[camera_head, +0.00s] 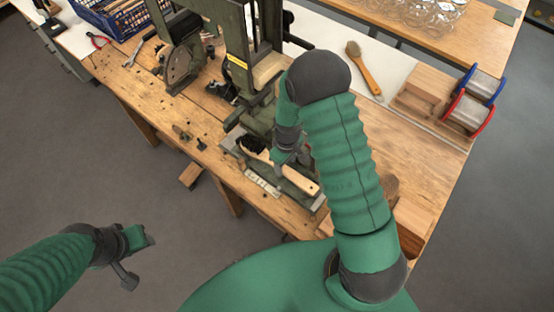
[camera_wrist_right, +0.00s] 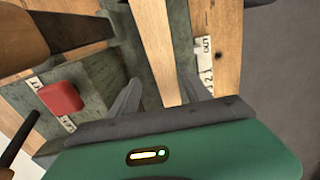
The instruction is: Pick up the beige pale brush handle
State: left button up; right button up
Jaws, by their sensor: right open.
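The beige pale brush handle (camera_head: 304,183) lies on the machine's base near the table's front edge, with dark bristles (camera_head: 252,144) at its left end. My right gripper (camera_head: 284,160) is directly over it and hides part of its middle. In the right wrist view the pale handle (camera_wrist_right: 155,45) runs between the two fingers of the open right gripper (camera_wrist_right: 162,92), with a gap on each side. Whether the fingertips reach down beside it I cannot tell. My left gripper (camera_head: 136,258) hangs over the floor at lower left, away from the table; its jaws are unclear.
The green machine (camera_head: 237,50) rises just behind the handle. A red button (camera_wrist_right: 60,97) and a labelled strip (camera_wrist_right: 205,60) flank the right gripper.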

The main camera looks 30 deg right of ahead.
jog(key=shift+w+a, duration=0.1)
jog(key=shift+a, duration=0.3)
jog(key=shift+c, duration=0.3)
jog(key=shift+w+a+r, duration=0.1)
jog(key=shift+a+r, duration=0.1)
jog(key=shift+a, duration=0.4)
jog(key=c, duration=0.5)
jog(key=shift+a, duration=0.1)
jog(key=shift+c, duration=1.1)
jog(key=shift+d, duration=0.45)
grip_shut()
jog(key=shift+d+f, duration=0.1)
jog(key=shift+d, duration=0.15)
pick_arm(q)
jog(key=shift+a+f, duration=0.2)
jog(key=shift+a, duration=0.7)
